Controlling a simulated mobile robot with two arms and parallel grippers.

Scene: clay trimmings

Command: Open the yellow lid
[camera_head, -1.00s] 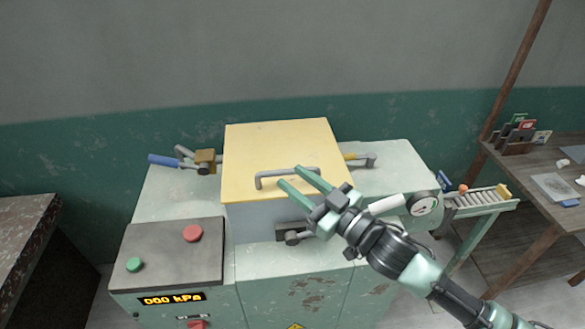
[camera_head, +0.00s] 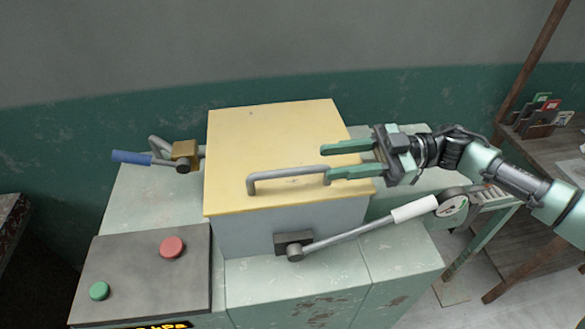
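The yellow lid (camera_head: 270,140) lies flat and closed on the grey box of the machine (camera_head: 300,228). A grey bar handle (camera_head: 290,183) runs along the lid's front part. My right gripper (camera_head: 338,161) comes in from the right over the lid's right side. Its two green fingers are apart. The near finger overlaps the handle's right end in the picture; I cannot tell whether it touches. My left gripper is not in view.
A blue-handled clamp (camera_head: 135,157) stands left of the lid. A white-gripped lever (camera_head: 385,222) extends right from the box's front. A control panel (camera_head: 140,270) has a red button (camera_head: 172,247) and a green button (camera_head: 99,291). A wooden table (camera_head: 562,165) stands at right.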

